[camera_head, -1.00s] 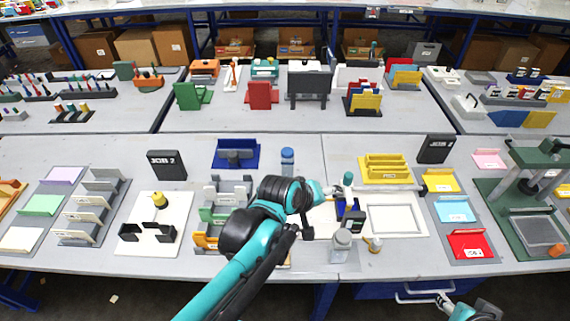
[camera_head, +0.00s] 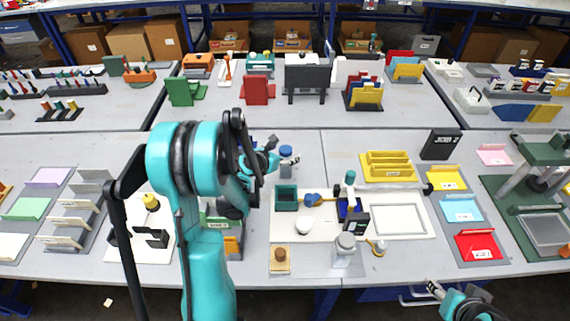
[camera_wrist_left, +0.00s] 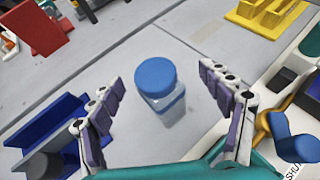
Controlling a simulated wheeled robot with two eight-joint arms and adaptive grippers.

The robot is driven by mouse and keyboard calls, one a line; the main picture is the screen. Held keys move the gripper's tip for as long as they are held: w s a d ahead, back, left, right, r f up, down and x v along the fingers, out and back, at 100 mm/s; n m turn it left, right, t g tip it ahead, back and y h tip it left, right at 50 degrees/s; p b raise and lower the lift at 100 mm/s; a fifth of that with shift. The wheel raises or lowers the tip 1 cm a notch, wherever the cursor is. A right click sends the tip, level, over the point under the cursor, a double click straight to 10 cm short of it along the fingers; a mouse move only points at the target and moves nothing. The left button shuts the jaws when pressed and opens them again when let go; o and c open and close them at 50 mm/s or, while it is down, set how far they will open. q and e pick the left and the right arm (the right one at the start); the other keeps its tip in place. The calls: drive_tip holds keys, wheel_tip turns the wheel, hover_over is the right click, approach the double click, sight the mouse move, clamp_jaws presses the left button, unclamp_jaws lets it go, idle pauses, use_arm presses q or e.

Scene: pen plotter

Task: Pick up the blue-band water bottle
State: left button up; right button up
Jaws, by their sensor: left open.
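The water bottle (camera_head: 286,152) stands upright near the middle of the near table, a clear bottle with a blue top. In the left wrist view the bottle (camera_wrist_left: 168,104) shows from above, between the spread fingers of my left gripper (camera_wrist_left: 158,82). No contact with either finger shows there. In the head view my left gripper (camera_head: 281,158) is beside the bottle, partly overlapping its lower part. It is open and empty. My right gripper (camera_head: 434,290) is low at the right, off the table's front edge; its jaw state is unclear.
A blue holder (camera_wrist_left: 50,135) is left of the bottle in the wrist view. A yellow tray (camera_head: 390,165) and a white board (camera_head: 400,219) with tools lie to the right. A clear jar (camera_head: 345,252) stands near the front edge. Bare table lies behind the bottle.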

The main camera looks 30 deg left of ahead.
use_arm(q)
drive_tip(key=x, duration=0.1)
drive_tip(key=b+x, duration=0.1)
drive_tip(key=x, duration=0.1)
drive_tip(key=b+x, duration=0.1)
drive_tip(key=x, duration=0.1)
drive_tip(key=shift+a+f, duration=0.3)
drive_tip(key=shift+f, duration=0.15)
drive_tip(key=shift+w+f, duration=0.1)
drive_tip(key=shift+w, duration=0.25)
drive_tip(key=shift+s, duration=0.1)
drive_tip(key=c, duration=1.6)
